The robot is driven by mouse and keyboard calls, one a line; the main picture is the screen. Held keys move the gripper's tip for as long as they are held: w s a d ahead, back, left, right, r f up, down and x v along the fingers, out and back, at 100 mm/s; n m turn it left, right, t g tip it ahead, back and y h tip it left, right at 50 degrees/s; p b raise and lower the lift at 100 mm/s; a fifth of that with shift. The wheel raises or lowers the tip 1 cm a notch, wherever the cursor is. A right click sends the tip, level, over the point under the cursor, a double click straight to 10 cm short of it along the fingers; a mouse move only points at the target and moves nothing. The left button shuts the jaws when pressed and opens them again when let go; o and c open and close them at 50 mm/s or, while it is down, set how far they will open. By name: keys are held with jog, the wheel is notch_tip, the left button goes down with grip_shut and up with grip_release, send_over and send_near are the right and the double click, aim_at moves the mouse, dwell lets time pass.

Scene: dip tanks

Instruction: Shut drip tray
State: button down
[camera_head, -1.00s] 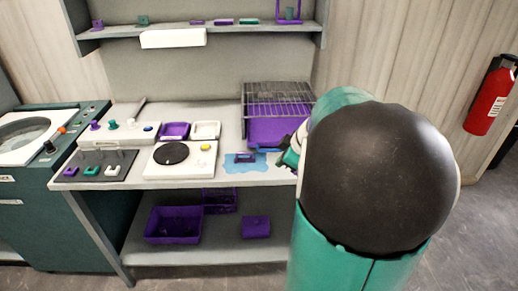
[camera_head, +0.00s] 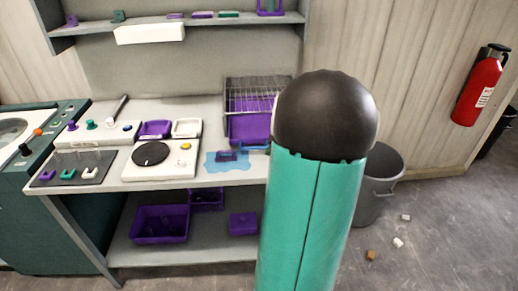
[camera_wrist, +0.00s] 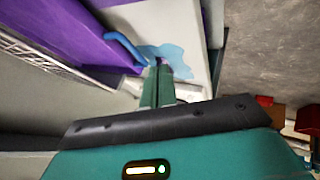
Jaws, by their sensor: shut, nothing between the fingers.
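The drip tray (camera_head: 248,129) is purple and sits under the wire rack (camera_head: 257,87) at the right of the bench. Its front part sticks out past the rack, with a blue handle (camera_head: 254,148) at its front; my arm hides its right end. In the wrist view, the tray (camera_wrist: 65,32) fills the upper left, with its blue handle (camera_wrist: 125,46) near my fingers. My gripper (camera_wrist: 160,68) is shut and empty, its tips beside the handle; I cannot tell whether they touch. In the head view, my arm hides the gripper.
A blue puddle-shaped patch (camera_head: 222,164) lies on the bench (camera_head: 205,178) left of the handle. A white unit with a black disc (camera_head: 160,159) stands further left. A grey bin (camera_head: 376,185) and small scraps are on the floor at right.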

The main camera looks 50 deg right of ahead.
jog(key=x, duration=0.9)
jog(key=shift+a+f, duration=0.1)
jog(key=shift+f, duration=0.15)
jog(key=w+d, duration=0.1)
jog(key=w+d+r, duration=0.1)
jog(key=shift+w+d, duration=0.15)
jog(key=shift+d, duration=0.1)
jog(key=shift+w+d, duration=0.1)
jog(key=shift+d, duration=0.15)
